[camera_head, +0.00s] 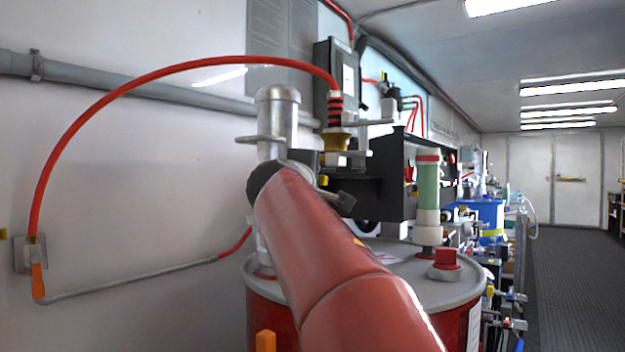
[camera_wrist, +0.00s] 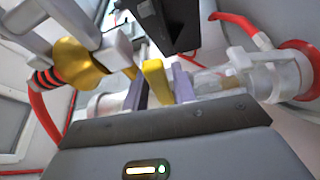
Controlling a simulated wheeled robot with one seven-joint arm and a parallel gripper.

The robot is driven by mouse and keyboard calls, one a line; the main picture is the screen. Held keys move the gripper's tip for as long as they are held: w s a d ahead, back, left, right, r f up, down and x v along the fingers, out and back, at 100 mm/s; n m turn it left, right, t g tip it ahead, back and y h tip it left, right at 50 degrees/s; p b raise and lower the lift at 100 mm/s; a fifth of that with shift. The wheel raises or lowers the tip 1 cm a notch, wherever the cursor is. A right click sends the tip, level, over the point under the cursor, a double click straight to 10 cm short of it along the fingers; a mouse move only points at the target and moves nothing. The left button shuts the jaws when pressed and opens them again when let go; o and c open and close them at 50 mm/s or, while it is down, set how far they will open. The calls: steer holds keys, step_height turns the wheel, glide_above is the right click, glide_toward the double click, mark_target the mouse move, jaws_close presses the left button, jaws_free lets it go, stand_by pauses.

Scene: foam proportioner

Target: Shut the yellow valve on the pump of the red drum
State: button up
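The yellow valve handle (camera_wrist: 157,82) is a short flat lever in the middle of the wrist view. My gripper (camera_wrist: 160,88) has its two grey-purple fingers on either side of it. They stand about one handle's width apart and appear closed on it. In the head view a small bit of yellow (camera_head: 323,181) shows by the pump pipe, just beyond my arm's red end. My arm hides most of the gripper there. The red drum (camera_head: 460,322) stands below, partly covered by my arm. The grey pump pipe (camera_head: 277,115) rises at its left.
A red hose (camera_head: 150,75) arches from the wall to a brass-coloured fitting (camera_head: 337,140) above the pump; the fitting is close in the wrist view (camera_wrist: 76,62). A black panel (camera_head: 390,180) and a green tube (camera_head: 428,182) stand right of the pump. The floor aisle (camera_head: 575,280) at right is clear.

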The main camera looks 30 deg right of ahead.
steer(key=shift+s, duration=0.1)
steer(key=b+v, duration=0.2)
steer(key=v, duration=0.5)
steer(key=shift+s+a, duration=0.2)
steer(key=shift+a, duration=0.15)
